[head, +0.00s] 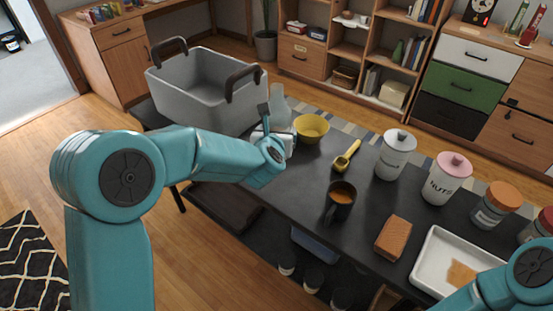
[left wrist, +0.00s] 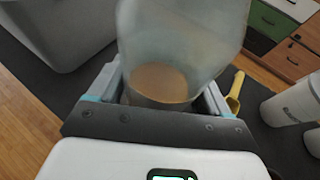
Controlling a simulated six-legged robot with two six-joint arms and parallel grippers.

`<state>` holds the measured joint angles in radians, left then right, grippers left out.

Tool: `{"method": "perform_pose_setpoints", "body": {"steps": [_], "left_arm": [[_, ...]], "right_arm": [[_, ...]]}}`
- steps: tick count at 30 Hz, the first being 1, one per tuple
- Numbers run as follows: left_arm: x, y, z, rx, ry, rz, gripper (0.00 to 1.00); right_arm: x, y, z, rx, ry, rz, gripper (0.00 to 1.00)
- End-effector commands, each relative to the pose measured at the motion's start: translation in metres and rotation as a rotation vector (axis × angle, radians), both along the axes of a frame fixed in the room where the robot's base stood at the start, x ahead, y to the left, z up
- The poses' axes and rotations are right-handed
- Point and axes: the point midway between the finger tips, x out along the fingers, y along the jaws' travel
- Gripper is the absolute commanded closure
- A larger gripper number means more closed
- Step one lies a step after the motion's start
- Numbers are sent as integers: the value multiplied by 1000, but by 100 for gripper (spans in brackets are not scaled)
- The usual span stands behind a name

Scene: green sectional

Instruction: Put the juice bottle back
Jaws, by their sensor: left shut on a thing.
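The juice bottle (head: 280,103) is pale and translucent, and it stands near the far left part of the dark table, beside the grey bin. My left gripper (head: 273,130) is shut on it. In the left wrist view the bottle (left wrist: 183,35) fills the space between the two fingers of the left gripper (left wrist: 160,95), and a tan patch shows through its lower part. The gripper partly hides the bottle in the head view, and I cannot tell whether its base touches the table. My right gripper is outside the views; only part of that arm shows at the lower right.
A grey bin (head: 200,97) with dark handles stands left of the bottle. A yellow bowl (head: 312,129) is just right of it, then a yellow scoop (head: 346,157), a dark mug (head: 340,203), and white canisters (head: 395,158). A sponge-like block (head: 393,238) and white tray (head: 432,270) are nearer.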

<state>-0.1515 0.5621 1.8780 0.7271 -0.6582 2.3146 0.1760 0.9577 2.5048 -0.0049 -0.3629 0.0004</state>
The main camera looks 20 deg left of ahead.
Motion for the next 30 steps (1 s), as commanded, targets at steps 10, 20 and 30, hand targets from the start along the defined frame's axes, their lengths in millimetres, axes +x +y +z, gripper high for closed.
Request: {"method": "perform_pose_setpoints", "body": {"steps": [10, 20, 30], "left_arm": [[2, 1, -49, 1, -1, 5, 73], [3, 1, -76, 1, -5, 4, 73], [3, 1, -79, 0, -1, 3, 9]], "right_arm": [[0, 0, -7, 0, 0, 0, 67], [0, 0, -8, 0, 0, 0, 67], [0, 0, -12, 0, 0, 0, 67]]}}
